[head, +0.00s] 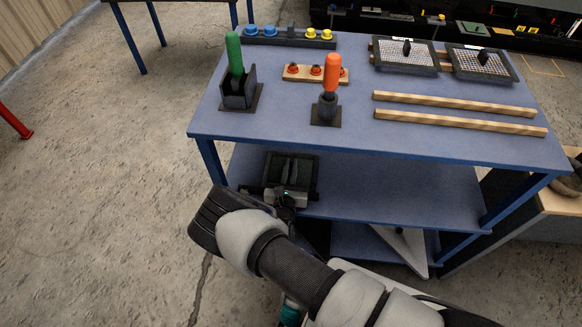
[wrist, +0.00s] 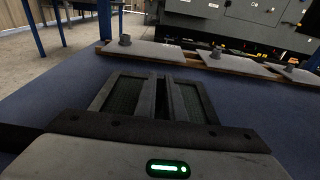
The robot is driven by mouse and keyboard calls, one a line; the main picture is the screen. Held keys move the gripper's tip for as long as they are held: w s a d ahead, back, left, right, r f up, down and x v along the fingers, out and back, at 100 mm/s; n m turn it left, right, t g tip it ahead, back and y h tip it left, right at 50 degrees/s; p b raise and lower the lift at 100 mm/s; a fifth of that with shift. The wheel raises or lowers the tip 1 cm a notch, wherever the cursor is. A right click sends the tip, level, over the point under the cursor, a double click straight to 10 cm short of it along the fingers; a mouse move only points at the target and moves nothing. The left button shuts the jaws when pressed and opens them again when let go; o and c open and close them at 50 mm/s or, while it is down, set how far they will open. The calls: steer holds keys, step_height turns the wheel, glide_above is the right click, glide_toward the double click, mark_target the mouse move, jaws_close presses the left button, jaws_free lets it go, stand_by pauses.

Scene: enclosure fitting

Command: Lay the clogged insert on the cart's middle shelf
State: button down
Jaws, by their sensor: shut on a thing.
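The clogged insert (head: 305,168), a dark framed panel, is over the left part of the cart's middle shelf (head: 400,190) in the head view. In the wrist view the insert (wrist: 122,95) shows dark mesh on both sides of my fingers, low over the blue surface. My gripper (head: 289,176) is shut on the insert at its middle; the fingers also show in the wrist view (wrist: 164,98). The grasped part is hidden between the fingers. I cannot tell whether the insert touches the shelf.
The cart's blue top (head: 270,130) overhangs the shelf, carrying a green-handled tool (head: 234,55), an orange-handled tool (head: 332,75), two mesh inserts (head: 405,55) and wooden rails (head: 460,122). In the wrist view, grey plates with knobs (wrist: 235,62) lie beyond. The shelf's right side looks clear.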

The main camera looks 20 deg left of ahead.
steer(key=c, duration=1.8)
jaws_free()
steer(key=shift+s+d+f, duration=0.1)
steer(key=shift+f, duration=0.25)
steer(key=shift+c, duration=0.2)
steer(key=shift+r, duration=0.2)
steer(key=p+v, duration=0.1)
steer(key=v, duration=0.3)
steer(key=p+v, duration=0.1)
steer(key=v, duration=0.3)
steer(key=p+v, duration=0.1)
steer(key=v, duration=0.3)
steer(key=shift+r, duration=0.35)
